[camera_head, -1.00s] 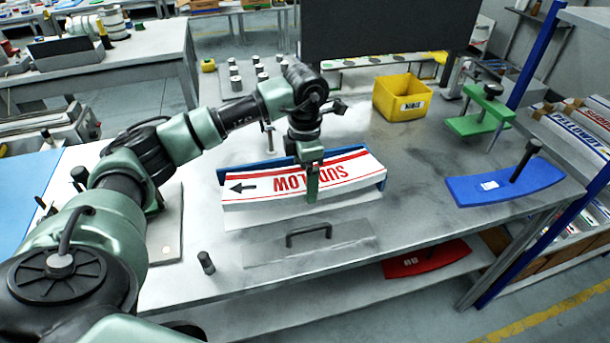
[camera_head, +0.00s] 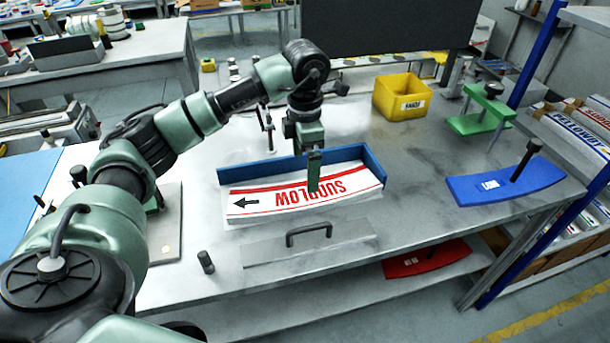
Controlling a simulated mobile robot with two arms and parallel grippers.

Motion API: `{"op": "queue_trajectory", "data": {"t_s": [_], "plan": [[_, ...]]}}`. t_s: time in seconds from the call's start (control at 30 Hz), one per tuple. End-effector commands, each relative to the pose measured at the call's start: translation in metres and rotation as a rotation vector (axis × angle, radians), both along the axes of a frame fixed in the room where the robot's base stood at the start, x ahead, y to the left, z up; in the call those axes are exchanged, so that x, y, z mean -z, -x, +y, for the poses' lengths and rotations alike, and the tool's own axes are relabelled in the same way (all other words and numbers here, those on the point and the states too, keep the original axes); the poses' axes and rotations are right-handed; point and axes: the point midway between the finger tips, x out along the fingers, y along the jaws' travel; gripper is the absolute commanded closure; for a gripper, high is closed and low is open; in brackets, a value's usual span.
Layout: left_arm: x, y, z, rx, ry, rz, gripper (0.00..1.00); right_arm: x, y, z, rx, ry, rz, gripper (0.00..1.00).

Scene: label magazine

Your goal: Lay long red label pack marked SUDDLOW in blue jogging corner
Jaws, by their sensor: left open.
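The long, curved red-and-white label pack (camera_head: 265,201) lies in the blue jogging corner (camera_head: 262,168), on the table. Its red lettering reads upside down, with part hidden behind a finger, and a black arrow is at its left end. The corner's blue walls show behind the pack and at its right end. My left gripper (camera_head: 314,180) points down over the middle of the pack, near the back wall. It is open, one finger showing in front of the pack; whether it touches the pack cannot be told. My right gripper is not in view.
A flat plate with a black handle (camera_head: 309,232) lies in front of the corner. A dark peg (camera_head: 206,262) stands to its left. A yellow bin (camera_head: 402,98), a green clamp stand (camera_head: 478,124) and a blue curved plate with a post (camera_head: 505,187) are to the right.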

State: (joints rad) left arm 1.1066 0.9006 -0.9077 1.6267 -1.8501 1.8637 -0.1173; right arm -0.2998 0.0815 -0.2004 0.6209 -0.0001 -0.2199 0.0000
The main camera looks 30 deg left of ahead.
Motion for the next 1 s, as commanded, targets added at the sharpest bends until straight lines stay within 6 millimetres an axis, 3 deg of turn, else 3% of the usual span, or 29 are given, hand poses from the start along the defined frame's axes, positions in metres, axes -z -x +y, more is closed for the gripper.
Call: {"op": "queue_trajectory", "data": {"t_s": [0.2,0.37,0.57,1.0], "plan": [[-0.05,-0.001,0.0,0.0,0.001,-0.006,0.0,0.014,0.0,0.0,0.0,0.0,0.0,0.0],[-0.075,0.0,0.0,0.0,-0.001,-0.002,0.0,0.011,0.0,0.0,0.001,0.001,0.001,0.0],[-0.084,0.0,0.0,-0.001,0.0,0.001,0.0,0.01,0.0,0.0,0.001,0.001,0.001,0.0],[-0.084,0.0,0.0,0.0,0.0,0.001,0.0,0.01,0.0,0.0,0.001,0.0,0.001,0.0]]}}
